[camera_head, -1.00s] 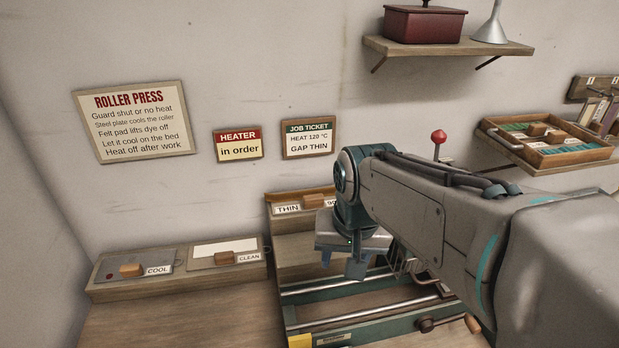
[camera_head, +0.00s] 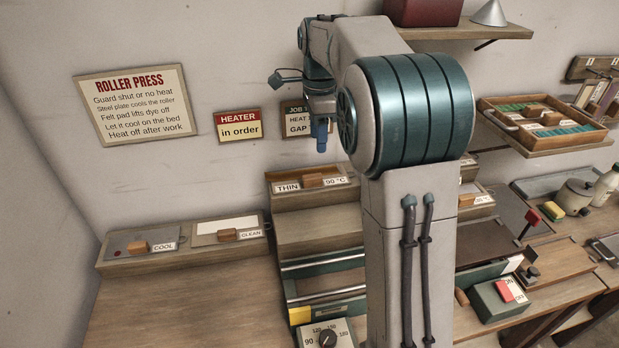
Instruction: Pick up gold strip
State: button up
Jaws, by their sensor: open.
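My gripper (camera_head: 321,143) is raised near the back wall, in front of the job ticket, with its fingers pointing down. It is seen edge-on and nothing shows between the fingers. I cannot make out a gold strip in view. A wooden tray (camera_head: 569,148) on the right shelf holds teal and green pieces with small wooden blocks. My arm hides the middle of the bench and part of the press.
COOL (camera_head: 139,246) and CLEAN (camera_head: 228,234) plates lie at left. The press rails (camera_head: 325,262) are below. The left bench top (camera_head: 185,310) is clear.

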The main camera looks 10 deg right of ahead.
aim_at(317, 175)
jog(key=f+p, duration=0.1)
jog(key=f, duration=1)
jog(key=shift+w+f, duration=0.1)
jog(key=shift+w, duration=0.1)
jog(key=shift+c, duration=0.3)
grip_shut()
